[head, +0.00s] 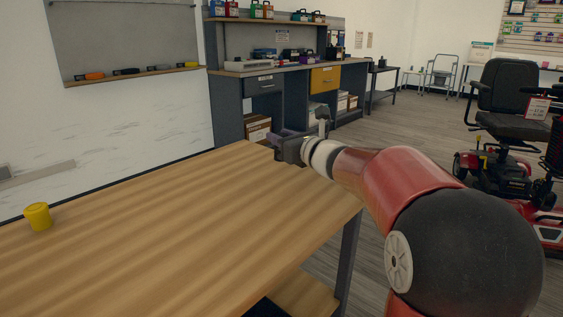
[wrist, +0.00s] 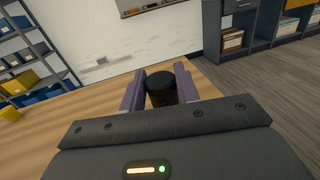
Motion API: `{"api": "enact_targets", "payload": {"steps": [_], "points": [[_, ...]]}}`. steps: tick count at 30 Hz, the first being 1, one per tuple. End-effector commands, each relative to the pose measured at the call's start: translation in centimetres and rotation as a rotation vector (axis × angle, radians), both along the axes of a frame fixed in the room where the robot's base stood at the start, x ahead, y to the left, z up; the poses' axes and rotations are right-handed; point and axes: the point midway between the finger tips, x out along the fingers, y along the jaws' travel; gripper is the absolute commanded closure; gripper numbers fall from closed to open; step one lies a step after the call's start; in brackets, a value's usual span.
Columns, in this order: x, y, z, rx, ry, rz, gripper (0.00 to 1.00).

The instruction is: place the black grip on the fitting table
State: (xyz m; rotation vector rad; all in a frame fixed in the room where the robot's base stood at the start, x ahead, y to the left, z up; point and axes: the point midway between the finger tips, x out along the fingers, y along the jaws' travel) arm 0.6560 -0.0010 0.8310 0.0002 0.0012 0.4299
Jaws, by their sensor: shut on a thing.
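My gripper (wrist: 160,91) is shut on the black grip (wrist: 160,88), a short dark cylinder between its two purple-grey fingers in the wrist view. In the head view my gripper (head: 288,142) is at the far right corner of the wooden table (head: 150,215), and the grip is hard to make out there. The table, which looks like the fitting table, also shows in the wrist view (wrist: 80,120). The grip appears held above the table's far end; its exact height over the top cannot be told.
A yellow cylinder (head: 38,216) stands at the table's left side. The rest of the tabletop is clear. A grey workbench (head: 262,90) with boxes stands beyond, and a red scooter (head: 500,165) stands at the right. A wall board (head: 125,38) hangs behind the table.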

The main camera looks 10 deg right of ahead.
Motion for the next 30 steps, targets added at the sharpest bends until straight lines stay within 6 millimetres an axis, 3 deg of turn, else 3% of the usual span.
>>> {"api": "enact_targets", "payload": {"steps": [12, 20, 21, 25, 30], "points": [[0.0, 0.0, -4.9, 0.002, 0.001, 0.001, 0.91], [0.0, 0.0, -5.1, 0.000, 0.000, 0.001, 0.91], [0.0, 0.0, -5.1, 0.000, 0.000, 0.001, 0.63], [0.0, 0.0, -5.1, 0.000, 0.000, 0.001, 0.47], [0.0, 0.0, -5.1, 0.000, 0.000, 0.001, 0.47]]}}
